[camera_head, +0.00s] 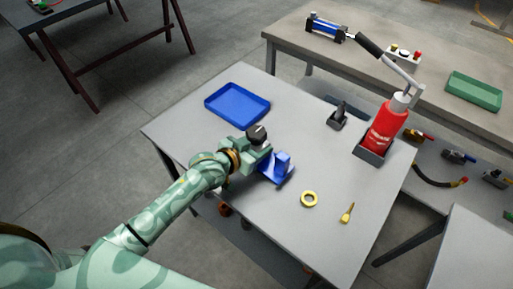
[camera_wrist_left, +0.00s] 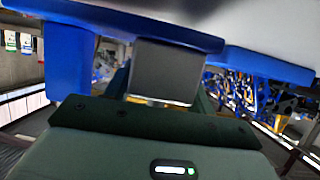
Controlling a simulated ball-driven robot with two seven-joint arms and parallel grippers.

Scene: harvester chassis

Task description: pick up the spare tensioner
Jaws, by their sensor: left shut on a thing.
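My left gripper (camera_head: 262,152) reaches over the table from the left and is shut on a dark grey piece, which I take to be the spare tensioner (camera_head: 256,133). In the left wrist view a grey block, probably the same piece (camera_wrist_left: 167,72), sits between the green fingers, largely hiding them. A blue stand (camera_head: 280,170) is right beside the gripper on the table. Its blue plate and upright (camera_wrist_left: 67,75) also show close up in the left wrist view. I cannot tell whether the piece still touches the stand. My right gripper is not in view.
An empty blue tray (camera_head: 237,103) lies behind the gripper. A red bottle (camera_head: 386,130) and a small black holder (camera_head: 338,118) stand near the right rear. The table's front is clear.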

